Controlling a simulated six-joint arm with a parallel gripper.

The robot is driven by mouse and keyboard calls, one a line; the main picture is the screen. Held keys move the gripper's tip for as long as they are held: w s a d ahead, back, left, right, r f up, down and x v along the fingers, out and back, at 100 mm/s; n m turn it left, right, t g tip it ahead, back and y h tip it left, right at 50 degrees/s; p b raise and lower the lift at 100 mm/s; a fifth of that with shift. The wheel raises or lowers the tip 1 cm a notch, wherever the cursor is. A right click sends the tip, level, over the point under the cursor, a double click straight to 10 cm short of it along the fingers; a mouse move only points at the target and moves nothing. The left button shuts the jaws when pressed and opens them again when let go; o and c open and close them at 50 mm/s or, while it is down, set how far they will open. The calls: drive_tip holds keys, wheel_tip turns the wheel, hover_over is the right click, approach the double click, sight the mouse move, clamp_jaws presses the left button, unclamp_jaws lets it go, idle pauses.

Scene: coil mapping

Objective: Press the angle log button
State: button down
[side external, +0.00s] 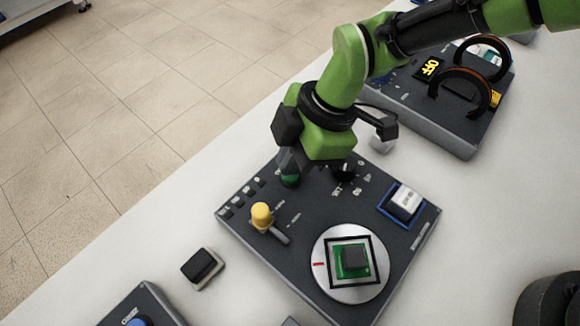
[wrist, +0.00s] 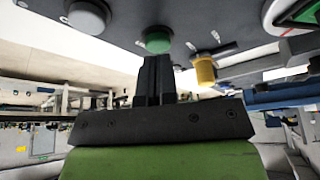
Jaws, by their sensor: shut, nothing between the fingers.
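The dark control panel (side external: 290,245) lies on the white table. A green button (side external: 289,181) sits near its back left edge, partly hidden behind my gripper in the side view. It also shows in the wrist view (wrist: 158,41). No label reading angle log can be made out. My gripper (side external: 288,164) points down with its fingers shut and empty, right at the green button. In the wrist view the fingertips (wrist: 158,60) line up with the green button; I cannot tell whether they touch it.
On the panel are a yellow-topped lever (side external: 262,215), a black knob (side external: 343,169), a blue-framed white block (side external: 405,202) and a round silver turntable (side external: 322,283) with a green chip board (side external: 353,260). A black-topped block (side external: 201,266) lies left. Another dark unit (side external: 430,125) with coils stands behind.

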drive_tip(key=shift+f, duration=0.55)
drive_tip(key=shift+r, duration=0.1)
idle(0.3)
drive_tip(key=shift+r, duration=3.1)
